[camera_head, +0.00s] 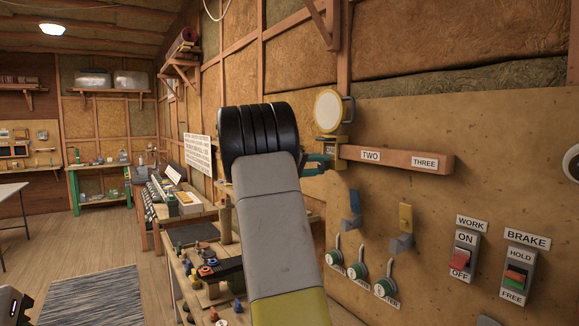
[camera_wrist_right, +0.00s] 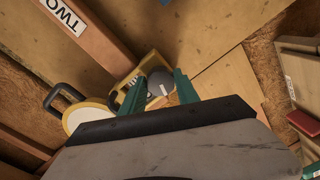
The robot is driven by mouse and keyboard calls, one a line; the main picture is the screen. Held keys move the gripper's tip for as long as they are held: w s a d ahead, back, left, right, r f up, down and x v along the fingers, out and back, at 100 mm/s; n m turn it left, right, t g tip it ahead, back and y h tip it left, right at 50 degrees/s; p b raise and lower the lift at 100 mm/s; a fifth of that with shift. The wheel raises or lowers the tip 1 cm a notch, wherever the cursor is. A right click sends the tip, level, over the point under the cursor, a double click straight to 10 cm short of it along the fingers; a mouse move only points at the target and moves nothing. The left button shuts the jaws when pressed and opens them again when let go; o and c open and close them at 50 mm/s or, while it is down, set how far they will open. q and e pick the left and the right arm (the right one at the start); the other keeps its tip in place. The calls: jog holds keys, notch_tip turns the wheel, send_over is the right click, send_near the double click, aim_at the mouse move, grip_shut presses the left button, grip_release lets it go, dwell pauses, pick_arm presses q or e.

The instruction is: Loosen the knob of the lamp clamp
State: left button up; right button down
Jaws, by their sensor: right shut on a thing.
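The lamp (camera_head: 328,110) has a round pale face with a yellow rim and a dark handle. It also shows in the wrist view (camera_wrist_right: 88,116). Its yellow clamp (camera_wrist_right: 150,60) sits at the left end of a wooden arm (camera_head: 437,163) labelled TWO and THREE. The clamp's round grey knob (camera_wrist_right: 159,83) has a pale mark and lies between the green fingers of my right gripper (camera_wrist_right: 158,92), which are shut on it. In the head view my right gripper (camera_head: 318,164) is partly hidden behind its own arm, and the knob is hidden.
The wall panel carries a WORK switch (camera_head: 465,255), a BRAKE switch (camera_head: 517,276), blue and yellow levers (camera_head: 406,220) and several round green-and-white dials (camera_head: 357,270) below the wooden arm. A cluttered workbench (camera_head: 200,235) stands left of my right arm. Open floor lies at left.

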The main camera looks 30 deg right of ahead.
jog(key=n, duration=0.5)
jog(key=shift+g, duration=0.3)
jog(key=n, duration=0.5)
jog(key=shift+w+n, duration=0.1)
jog(key=shift+n, duration=0.2)
jog(key=n, duration=0.5)
jog(key=shift+f+n+g, duration=0.1)
jog(key=shift+n+g, duration=0.2)
jog(key=shift+n, duration=2.2)
jog(key=c, duration=0.9)
grip_release()
